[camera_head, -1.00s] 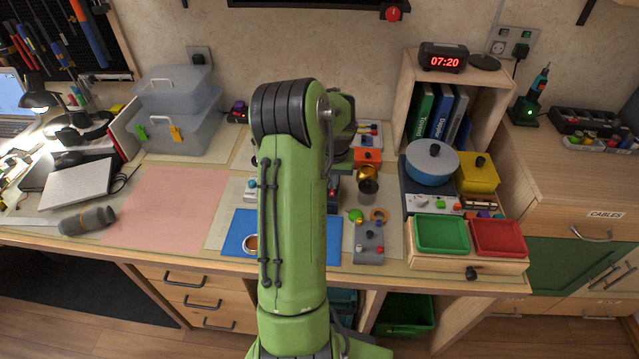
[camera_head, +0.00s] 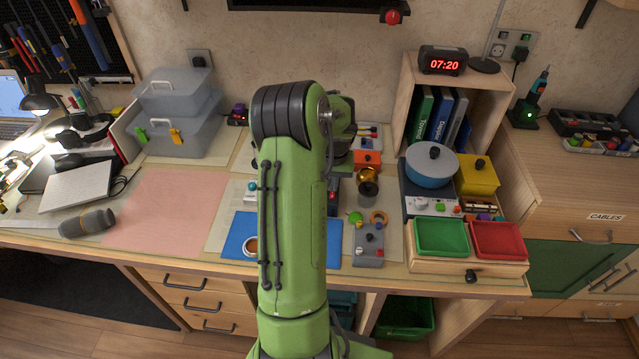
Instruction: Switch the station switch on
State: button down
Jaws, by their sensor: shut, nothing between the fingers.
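My green arm rises through the middle of the view and hides part of the bench behind it. My gripper is hidden behind the arm, so its fingers do not show. I cannot tell for sure which thing is the station switch. A dark device with a small red part (camera_head: 332,197) shows partly at the arm's right edge; most of it is hidden. A grey control box (camera_head: 368,246) with a dark knob and a red button sits to the right of the arm, near the bench front. The on or off position of any switch is too small to tell.
Green (camera_head: 441,237) and red (camera_head: 497,239) trays sit further right. A blue mat (camera_head: 236,232) lies beneath the arm. The pink mat (camera_head: 165,210) at left is clear.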

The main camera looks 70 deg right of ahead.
jog(key=shift+r+p, duration=2)
jog(key=shift+r, duration=0.95)
jog(key=shift+f, duration=0.1)
